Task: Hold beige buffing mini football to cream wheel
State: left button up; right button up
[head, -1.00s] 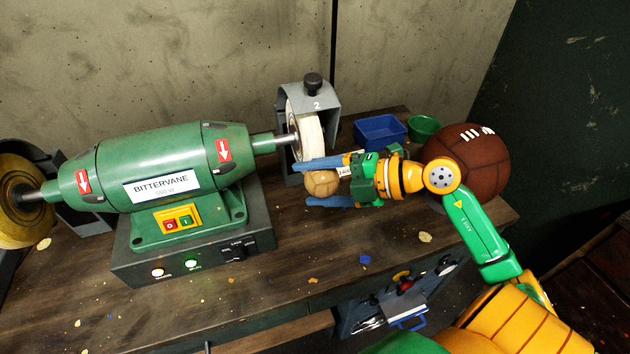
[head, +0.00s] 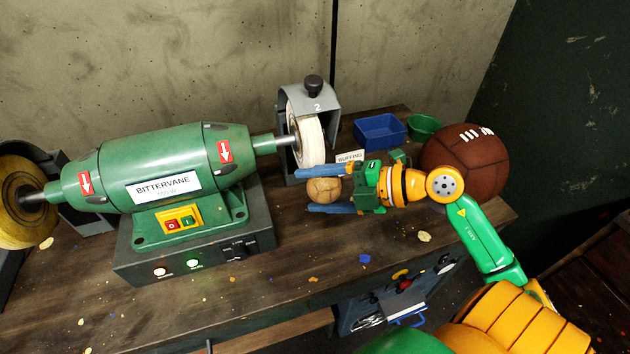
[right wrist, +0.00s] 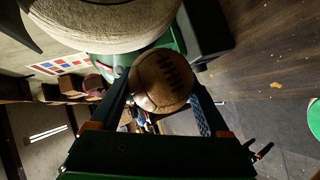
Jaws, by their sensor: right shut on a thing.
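The beige mini football (head: 323,190) is between the blue fingers of my right gripper (head: 330,190), which is shut on it. The ball also shows in the right wrist view (right wrist: 160,80), with dark lacing towards the camera. The cream wheel (head: 308,138) sits at the right end of the green grinder, under a grey guard. In the head view the ball is just below and to the right of the wheel. In the right wrist view the wheel (right wrist: 100,25) is close beside the ball; I cannot tell whether they touch. My left gripper is not in view.
The green grinder (head: 160,170) fills the left of the bench, with a yellow wheel (head: 20,215) at its far left. A blue bin (head: 380,132), a green bowl (head: 423,127) and a large brown ball (head: 465,160) stand behind my right arm. Scraps lie on the bench (head: 290,262).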

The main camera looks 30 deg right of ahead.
jog(key=s, duration=0.2)
jog(key=s+a, duration=0.1)
jog(key=s, duration=0.2)
jog(key=shift+s+a+f+p, duration=0.15)
jog(key=shift+s+f+p, duration=0.15)
jog(key=shift+f+p, duration=0.1)
dwell(1.2)
